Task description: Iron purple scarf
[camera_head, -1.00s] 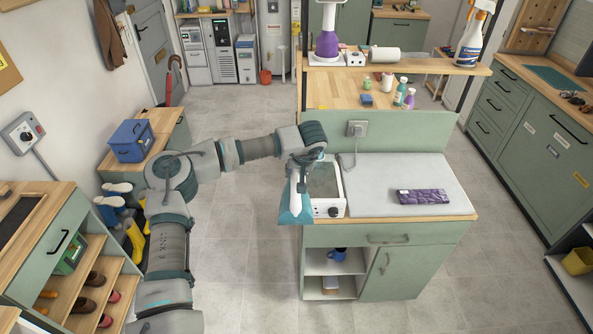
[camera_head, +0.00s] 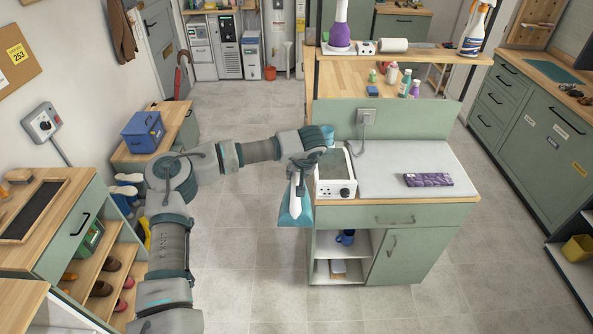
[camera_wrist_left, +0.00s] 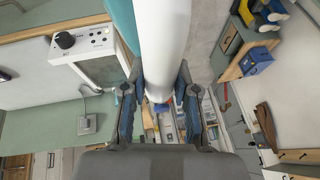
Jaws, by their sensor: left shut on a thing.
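The purple scarf (camera_head: 428,180) lies folded flat on the pale ironing pad (camera_head: 400,160) on the counter. My left gripper (camera_head: 298,170) is shut on the iron (camera_head: 296,203), which is white and teal. It holds the iron in the air at the left edge of the counter, beside the iron station (camera_head: 334,187), a white box with a grey top and a dial. In the left wrist view the white iron body (camera_wrist_left: 165,50) sits between the two fingers. The station (camera_wrist_left: 78,44) also shows there at upper left. My right gripper is not in view.
A wall socket (camera_head: 366,117) with a cord is on the panel behind the pad. A blue toolbox (camera_head: 142,132) sits on a cabinet at left. Open floor (camera_head: 240,260) lies left of the counter.

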